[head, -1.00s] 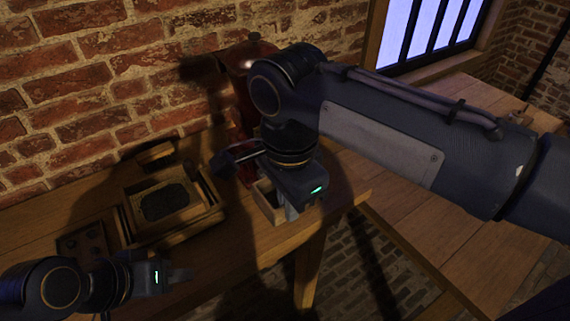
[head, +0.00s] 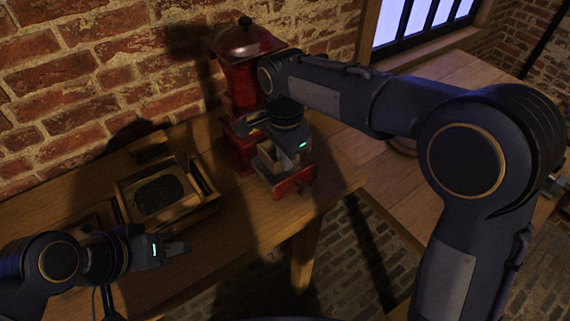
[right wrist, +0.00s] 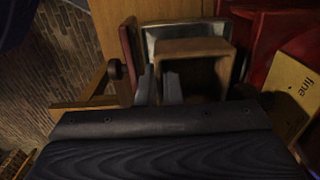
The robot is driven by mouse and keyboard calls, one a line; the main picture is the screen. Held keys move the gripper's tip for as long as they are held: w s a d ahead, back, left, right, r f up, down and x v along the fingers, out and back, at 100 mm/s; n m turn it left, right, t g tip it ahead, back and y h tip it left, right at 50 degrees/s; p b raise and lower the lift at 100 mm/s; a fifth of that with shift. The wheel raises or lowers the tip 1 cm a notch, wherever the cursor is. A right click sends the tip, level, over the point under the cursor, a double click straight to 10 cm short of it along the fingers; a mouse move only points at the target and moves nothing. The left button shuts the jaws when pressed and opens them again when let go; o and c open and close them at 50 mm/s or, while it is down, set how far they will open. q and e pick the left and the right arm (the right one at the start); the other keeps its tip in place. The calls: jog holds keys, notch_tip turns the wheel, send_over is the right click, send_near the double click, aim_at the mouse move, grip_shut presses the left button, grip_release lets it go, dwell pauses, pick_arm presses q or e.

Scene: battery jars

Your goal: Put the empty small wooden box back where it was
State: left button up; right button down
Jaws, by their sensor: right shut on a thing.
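The small wooden box (right wrist: 205,46) is in the right wrist view, with its open inside in shadow. My right gripper (right wrist: 158,80) is shut on the box's near-left wall, one finger on each side. The box is over or inside a pulled-out, grey-lined drawer (right wrist: 165,32) with a red front (right wrist: 130,45); I cannot tell how deep it sits. In the head view my right gripper (head: 287,160) is above this drawer of the tall red machine (head: 242,85), partly hiding the box. My left gripper (head: 178,248) is at the lower left, away from the box; its jaw gap is unclear.
A larger wooden tray (head: 205,200) with a dark patch inside stands left of the machine on the wooden bench (head: 245,232). A wooden piece marked "fine" (right wrist: 297,85) shows at the right in the wrist view. The brick wall is close behind. Bare bench lies in front.

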jog(key=shift+w+f, duration=0.25)
jog(key=shift+f, duration=0.1)
jog(key=shift+w+f, duration=0.1)
jog(key=shift+f, duration=1.55)
jog(key=shift+f, duration=0.1)
jog(key=c, duration=1.9)
grip_release()
